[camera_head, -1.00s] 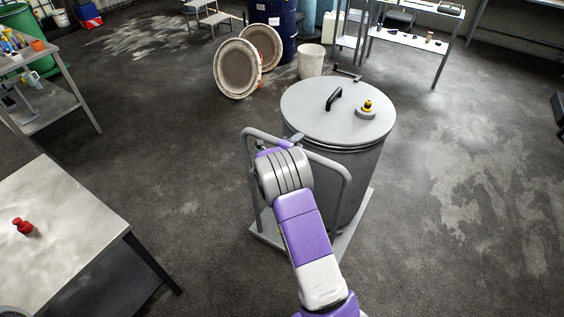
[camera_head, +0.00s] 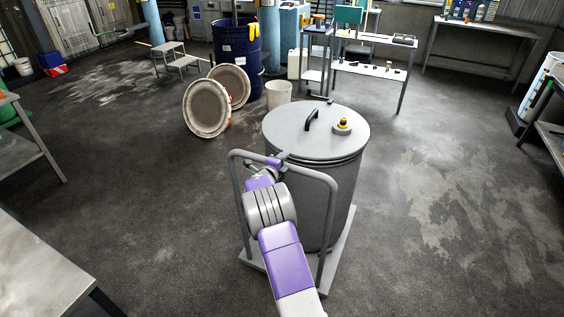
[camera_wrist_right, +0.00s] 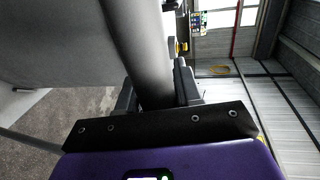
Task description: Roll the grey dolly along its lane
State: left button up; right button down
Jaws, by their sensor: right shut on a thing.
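The grey dolly (camera_head: 338,266) stands on the floor ahead of me, with a flat base and a bent tube push handle (camera_head: 328,200) on its near side. A large grey lidded drum (camera_head: 335,190) stands upright on it, with a black handle and a yellow-topped fitting on the lid. My right gripper (camera_head: 275,162) is at the upper part of the push handle, its fingertips partly hidden. In the right wrist view my right gripper (camera_wrist_right: 155,98) is shut around a grey tube (camera_wrist_right: 142,50). My left gripper is out of view.
Beyond the drum are a white bucket (camera_head: 279,94), two round lids (camera_head: 207,108) on edge, and a blue barrel (camera_head: 237,45). A workbench (camera_head: 372,69) stands at the back right. A table (camera_head: 40,270) is at near left. The floor at right is clear.

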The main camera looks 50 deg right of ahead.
jog(key=c, duration=0.8)
grip_release()
jog(key=shift+w+r, duration=0.1)
jog(key=shift+r, duration=0.05)
jog(key=shift+c, duration=0.2)
jog(key=v, duration=0.7)
jog(key=shift+a+p, duration=0.25)
jog(key=shift+p, duration=0.1)
jog(key=shift+c, duration=0.2)
